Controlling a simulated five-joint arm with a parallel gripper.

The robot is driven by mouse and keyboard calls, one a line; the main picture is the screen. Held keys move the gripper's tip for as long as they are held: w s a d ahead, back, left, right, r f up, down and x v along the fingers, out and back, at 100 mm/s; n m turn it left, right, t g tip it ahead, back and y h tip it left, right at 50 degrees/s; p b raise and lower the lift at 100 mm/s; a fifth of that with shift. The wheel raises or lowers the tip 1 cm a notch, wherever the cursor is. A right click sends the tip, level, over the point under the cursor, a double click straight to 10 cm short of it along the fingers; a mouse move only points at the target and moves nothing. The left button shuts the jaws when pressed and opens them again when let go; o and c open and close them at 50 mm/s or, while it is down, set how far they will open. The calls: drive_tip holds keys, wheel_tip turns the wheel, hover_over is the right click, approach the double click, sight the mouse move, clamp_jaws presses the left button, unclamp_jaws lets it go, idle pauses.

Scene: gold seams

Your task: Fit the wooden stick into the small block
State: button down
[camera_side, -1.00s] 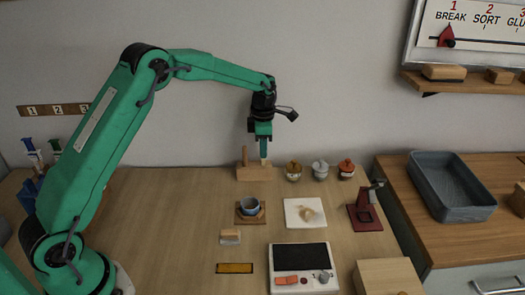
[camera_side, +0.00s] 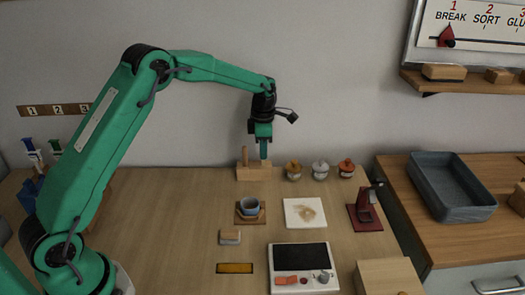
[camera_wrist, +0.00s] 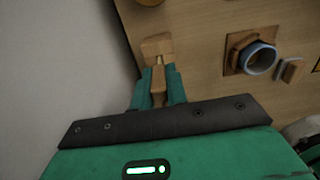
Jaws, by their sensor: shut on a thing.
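The small wooden block (camera_side: 254,173) sits at the back of the table, near the wall. A short wooden peg (camera_side: 245,155) stands upright at its left end. My gripper (camera_side: 264,154) points straight down over the block's right part. In the wrist view, my gripper (camera_wrist: 161,84) is shut on a slim wooden stick (camera_wrist: 158,88). The stick's far end reaches the block (camera_wrist: 156,46) in that view. I cannot tell how deep it sits, as the fingers hide much of it.
Several small lidded pots, among them a red-lidded one (camera_side: 346,168), stand close right of the block. The table's left middle is clear.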

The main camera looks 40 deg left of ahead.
idle(0.3)
drive_tip(key=c, duration=1.3)
unclamp_jaws()
drive_tip(key=shift+r, duration=0.1)
drive_tip(key=shift+r, duration=2.4)
drive_tip(key=shift+r, duration=0.15)
wheel_tip(320, 180, up, 7)
drive_tip(key=shift+f, duration=0.1)
drive_tip(key=shift+r, duration=0.4)
drive_tip(key=shift+s, duration=0.1)
